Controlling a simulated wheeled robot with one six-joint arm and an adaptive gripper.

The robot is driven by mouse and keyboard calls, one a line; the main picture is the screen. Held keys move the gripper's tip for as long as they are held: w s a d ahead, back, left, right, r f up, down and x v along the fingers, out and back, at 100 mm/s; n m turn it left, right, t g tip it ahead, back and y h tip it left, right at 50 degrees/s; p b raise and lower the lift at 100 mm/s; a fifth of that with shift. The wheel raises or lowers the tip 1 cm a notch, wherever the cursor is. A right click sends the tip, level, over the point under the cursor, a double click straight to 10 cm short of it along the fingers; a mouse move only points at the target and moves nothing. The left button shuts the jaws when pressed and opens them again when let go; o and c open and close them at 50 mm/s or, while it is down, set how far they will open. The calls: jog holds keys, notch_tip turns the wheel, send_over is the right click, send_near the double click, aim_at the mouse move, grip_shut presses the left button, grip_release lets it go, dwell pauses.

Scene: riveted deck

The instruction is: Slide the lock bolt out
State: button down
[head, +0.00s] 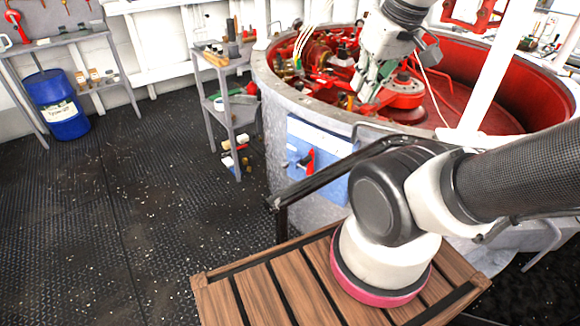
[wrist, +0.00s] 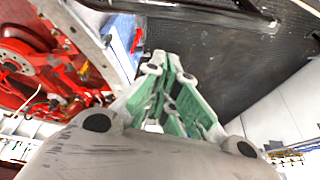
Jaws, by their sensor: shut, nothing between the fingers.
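A blue panel (head: 335,180) is mounted on the outer side of the round grey housing, with a red handle (head: 308,160) and small grey fittings on it. The lock bolt is too small to make out for certain among these fittings. The panel also shows in the wrist view (wrist: 121,40), with the red handle (wrist: 137,40) on it. My gripper (head: 362,90) is above the housing's rim area, up and to the right of the panel in the head view and apart from it. Its green-padded fingers (wrist: 170,68) are shut and empty.
The round housing (head: 283,95) has a red interior with machinery. A dark handrail (head: 320,182) runs in front of the panel. A grey shelf (head: 232,110) stands left of the housing. A blue drum (head: 58,105) stands farther left. The deck (head: 150,200) between is clear.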

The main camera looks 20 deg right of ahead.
jog(key=w+a+f+m+t, duration=0.1)
jog(key=w+a+f+m, duration=0.2)
jog(key=w, duration=0.7)
jog(key=w+a+f+m+t, duration=0.1)
jog(key=w+f+m, duration=0.3)
jog(key=w, duration=0.6)
jog(key=w+a+f+m+t, duration=0.2)
jog(key=w+f, duration=0.3)
jog(key=w, duration=0.5)
jog(key=w+f+m, duration=0.3)
jog(key=w+f, duration=0.3)
jog(key=f, duration=0.2)
jog(key=w+d+f+m+t+h, duration=0.1)
jog(key=d+f+m+t+h, duration=0.15)
jog(key=f, duration=0.85)
jog(key=d+f+m+t+h, duration=0.15)
jog(key=f+m, duration=0.25)
jog(key=f, duration=0.7)
jog(key=s+d+f+m+t+h, duration=0.2)
jog(key=s+f+m+t, duration=0.1)
jog(key=s+f, duration=0.6)
jog(key=s, duration=0.3)
jog(key=shift+s+d+f+h, duration=0.15)
jog(key=shift+d+f+h, duration=0.1)
jog(key=shift+h, duration=0.15)
